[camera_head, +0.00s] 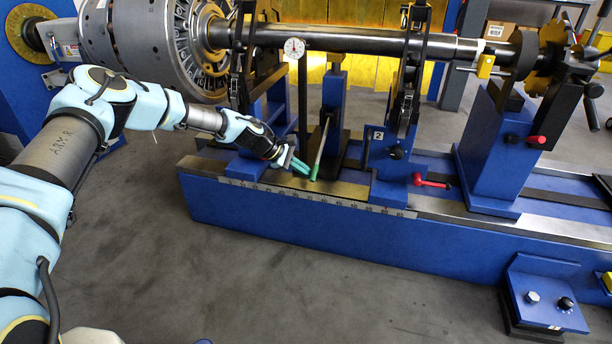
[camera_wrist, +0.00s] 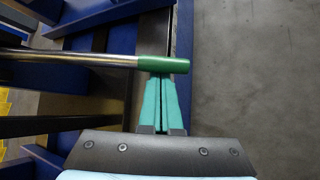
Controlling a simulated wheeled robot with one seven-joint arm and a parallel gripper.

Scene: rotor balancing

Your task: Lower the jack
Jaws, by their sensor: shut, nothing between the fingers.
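The jack (camera_head: 333,96) is a blue post on a dark base, standing on the machine bed under the shaft. Its metal lever (camera_head: 321,143) slants down toward the front and ends in a green grip (camera_head: 314,173). In the wrist view the lever (camera_wrist: 80,58) comes in from the left, and its green grip (camera_wrist: 163,65) lies across just beyond my fingertips. My gripper (camera_head: 304,168) has teal fingers, shut and empty, right beside the green grip. The fingers (camera_wrist: 161,80) point at the grip in the wrist view; I cannot tell whether they touch it.
A long shaft (camera_head: 370,42) with a large rotor (camera_head: 137,45) runs above the blue bed (camera_head: 290,215). A support marked 2 (camera_head: 395,165) with a red-handled lever (camera_head: 432,181) stands right of the jack. A dial gauge (camera_head: 294,47) stands behind my gripper.

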